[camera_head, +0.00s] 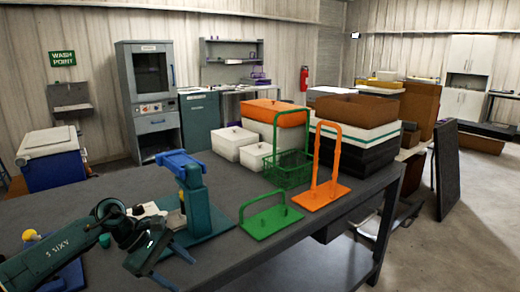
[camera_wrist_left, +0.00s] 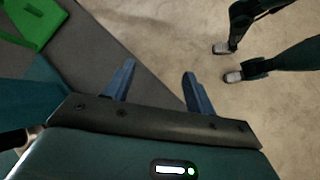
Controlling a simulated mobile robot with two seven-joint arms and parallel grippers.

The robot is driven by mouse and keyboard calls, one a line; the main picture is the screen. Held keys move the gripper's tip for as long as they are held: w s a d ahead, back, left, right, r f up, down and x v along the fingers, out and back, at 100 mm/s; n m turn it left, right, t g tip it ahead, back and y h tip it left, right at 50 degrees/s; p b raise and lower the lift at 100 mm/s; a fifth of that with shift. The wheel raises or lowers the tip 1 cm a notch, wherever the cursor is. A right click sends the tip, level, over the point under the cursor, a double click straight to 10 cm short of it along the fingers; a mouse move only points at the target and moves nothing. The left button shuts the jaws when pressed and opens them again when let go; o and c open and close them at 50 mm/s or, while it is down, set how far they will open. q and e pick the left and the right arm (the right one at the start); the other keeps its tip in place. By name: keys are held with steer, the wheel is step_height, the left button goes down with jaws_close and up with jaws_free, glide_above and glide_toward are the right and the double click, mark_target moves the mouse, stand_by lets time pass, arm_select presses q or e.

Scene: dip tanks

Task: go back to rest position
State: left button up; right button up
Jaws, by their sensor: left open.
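My left gripper (camera_head: 178,270) is low over the front left part of the dark table (camera_head: 110,185) in the head view. In the left wrist view its two blue fingers (camera_wrist_left: 159,70) stand apart with nothing between them, above bare floor beside the table edge. My right gripper is in neither view. A green wire basket (camera_head: 288,172) stands on the table near the back. An orange plate with a tall arch (camera_head: 332,187) stands to its right. A green plate with a low handle (camera_head: 267,224) lies nearer the front edge.
A teal stand with a blue top (camera_head: 180,158) is close behind my left gripper. White lidded tanks (camera_head: 234,143), an orange-topped box (camera_head: 274,111) and a brown bin on dark tanks (camera_head: 357,108) fill the back. Floor (camera_head: 470,240) is clear at right.

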arm_select(q)
steer(key=s+d+r+n+t+h+p, duration=0.1)
steer(key=s+d+n+t+h, duration=0.2)
steer(key=d+n+h, duration=0.35)
steer(key=s+d+n+t+h+p, duration=0.1)
steer(key=s+d+n+t+h, duration=0.2)
steer(key=d+n, duration=0.65)
steer(key=s+a+f+m+t+y, duration=0.1)
steer(key=s+a+f+m+y, duration=0.2)
steer(key=m, duration=0.8)
steer(key=s+a+f+m+t+y+p, duration=0.1)
steer(key=s+a+f+m+y, duration=0.2)
steer(key=s+f+m+y, duration=0.3)
steer(key=s+a+f+m+t+y+p, duration=0.1)
steer(key=s+a+f+m+y, duration=0.3)
steer(key=s+m, duration=0.4)
step_height(320, 180, down, 2)
steer(key=m+t+y, duration=0.1)
steer(key=m, duration=0.6)
steer(key=shift+s+f+m, duration=0.2)
steer(key=shift+m, duration=0.1)
